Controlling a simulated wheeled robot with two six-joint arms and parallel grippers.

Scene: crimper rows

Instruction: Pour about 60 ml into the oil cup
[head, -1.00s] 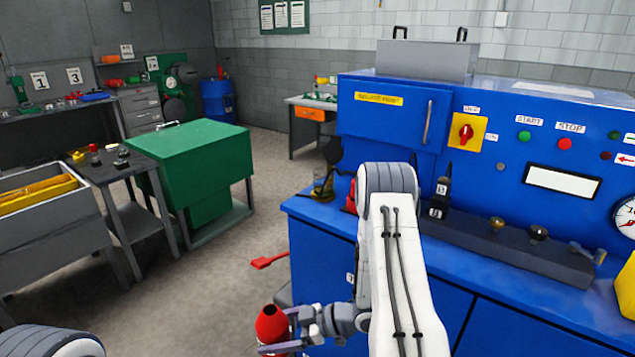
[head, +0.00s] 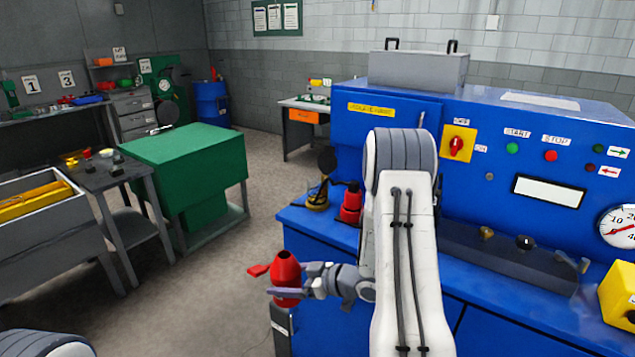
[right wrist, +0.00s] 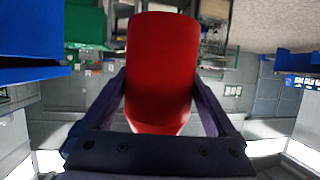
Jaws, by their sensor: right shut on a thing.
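My right gripper (head: 290,293) is shut on a red can (head: 286,268) with a tapered top. It holds the can roughly upright, in the air left of the blue bench's front corner. In the right wrist view the red can (right wrist: 162,70) fills the space between the two fingers. A small amber vessel with a dark raised lid (head: 317,196), which looks like the oil cup, stands on the bench's left end, above and beyond the can. Its inside cannot be made out. My left gripper is out of view; only part of my left arm shows.
A red object (head: 350,204) stands on the blue bench (head: 298,222) right of the amber vessel, close to my right arm. A red item (head: 258,270) shows partly behind the can. A green cabinet (head: 185,155) stands left, with open floor between.

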